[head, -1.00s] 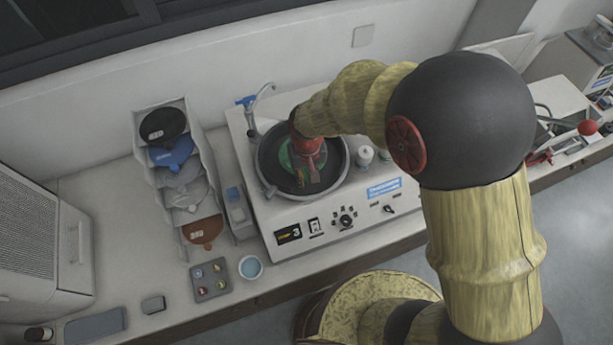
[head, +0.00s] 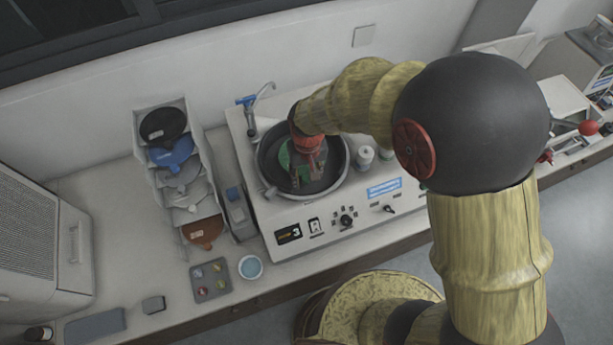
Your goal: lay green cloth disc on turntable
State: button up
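The turntable (head: 329,178) is a dark round platen inside a deep black bowl on a white benchtop machine. The green cloth disc (head: 284,158) shows as a green patch inside the bowl, at the left of my gripper. My gripper (head: 308,177) points down into the bowl, below its red wrist. The gripper and wrist hide part of the disc and platen. I cannot tell whether the fingers touch the disc, or whether it lies flat on the platen.
A tap (head: 258,100) stands behind the bowl's left side. White bottles (head: 364,158) stand close at its right. A rack (head: 197,150) of coloured discs is at the left. A small tray (head: 210,280) and a cup (head: 250,267) sit in front. My arm covers the machine's right side.

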notch_tip(320, 180, up, 11)
jog(key=shift+s, duration=0.15)
jog(key=shift+d+f, duration=0.1)
dwell(0.6)
jog(key=s+d+m+t+b, duration=0.1)
jog(key=s+d+b, duration=0.3)
jog(key=d+b, duration=0.2)
jog(key=s+d+m+t+b, duration=0.1)
jog(key=s+d+b, duration=0.3)
jog(key=d, duration=0.5)
jog(key=s+d+f+m+t+b, duration=0.1)
jog(key=s+d+t+b, duration=0.2)
jog(key=s+d+b, duration=0.2)
jog(key=d+b, duration=0.3)
jog(key=b, duration=0.1)
jog(key=shift+m, duration=0.4)
jog(key=shift+a, duration=0.15)
